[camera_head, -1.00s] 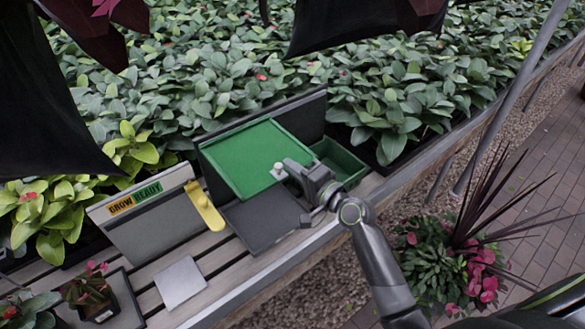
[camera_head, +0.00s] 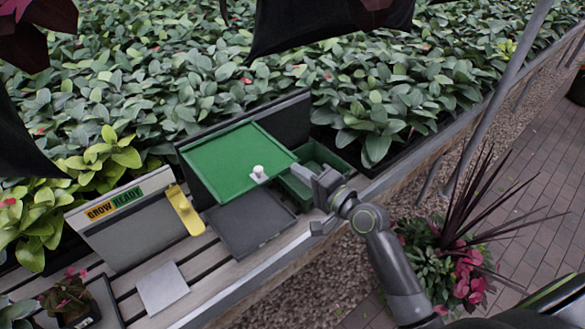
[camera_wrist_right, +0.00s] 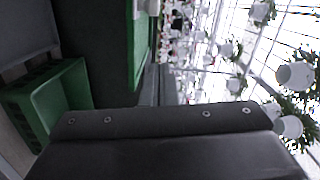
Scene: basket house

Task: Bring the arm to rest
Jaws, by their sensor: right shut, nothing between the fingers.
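My right gripper (camera_head: 302,173) is shut and empty in the head view, just right of a green panel (camera_head: 225,160) with a white knob (camera_head: 258,172). It is apart from the knob and appears in front of a green bin (camera_head: 318,158), part of which it hides. In the right wrist view, a dark part of my gripper (camera_wrist_right: 165,140) fills the bottom, with its fingertips not clear. The green bin (camera_wrist_right: 48,95) shows at the left there, and a green panel edge (camera_wrist_right: 139,45) at the top. My left gripper is not in view.
A slatted bench (camera_head: 215,262) holds a dark flat tray (camera_head: 250,222), a signed grey panel (camera_head: 125,225), a yellow piece (camera_head: 184,210), a grey plate (camera_head: 162,288) and a potted plant (camera_head: 72,300). Dense foliage lies behind; a spiky plant (camera_head: 465,225) stands at right.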

